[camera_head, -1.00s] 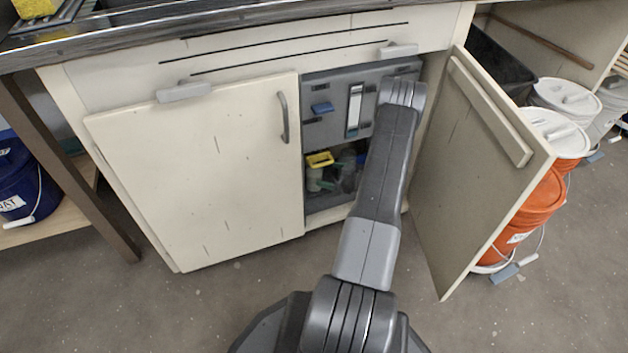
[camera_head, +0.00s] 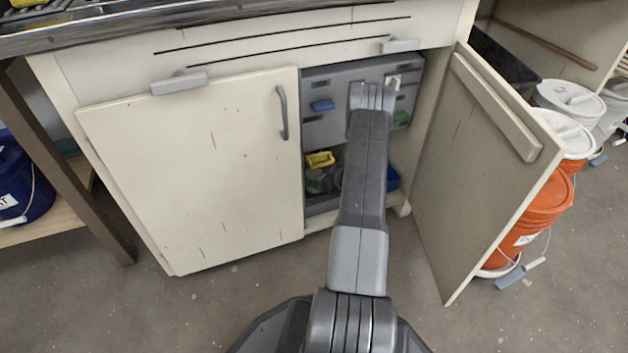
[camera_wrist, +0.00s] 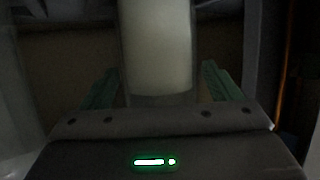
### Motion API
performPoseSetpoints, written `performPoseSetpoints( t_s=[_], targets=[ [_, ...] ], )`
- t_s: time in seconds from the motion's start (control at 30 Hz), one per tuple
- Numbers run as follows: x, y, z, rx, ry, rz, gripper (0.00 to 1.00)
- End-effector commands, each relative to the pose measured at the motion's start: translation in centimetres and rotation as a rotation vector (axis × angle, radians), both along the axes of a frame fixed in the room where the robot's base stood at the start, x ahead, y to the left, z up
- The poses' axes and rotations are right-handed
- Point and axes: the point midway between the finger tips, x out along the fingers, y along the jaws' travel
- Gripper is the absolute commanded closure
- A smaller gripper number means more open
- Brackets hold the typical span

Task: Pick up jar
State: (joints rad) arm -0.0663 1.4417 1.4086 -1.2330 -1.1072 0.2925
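A pale, cream-coloured jar (camera_wrist: 157,48) stands out in the dim wrist view, top centre, its upper end cut off by the frame. My gripper (camera_wrist: 160,80) has its two green fingers spread, one on each side of the jar. Narrow dark gaps seem to show between fingers and jar, so it looks open around the jar, not clamped. In the head view my arm reaches into the open right side of the cabinet (camera_head: 190,180). My gripper and the jar are hidden there behind the arm.
The open cabinet door (camera_head: 480,170) stands to the right of my arm, and the closed door (camera_head: 200,170) to its left. A yellow item (camera_head: 320,159) sits low inside the cabinet. An orange bucket (camera_head: 540,210) stands beyond the open door. The floor in front is clear.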

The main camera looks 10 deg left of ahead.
Motion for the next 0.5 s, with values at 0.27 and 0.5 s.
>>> performPoseSetpoints(
  t_s=[0.27,0.5],
  targets=[
    [-0.01,-0.03,0.01,0.0,0.0,0.0,0.72],
    [0.03,-0.03,0.1,0.001,-0.001,0.0,0.75]
  ],
)
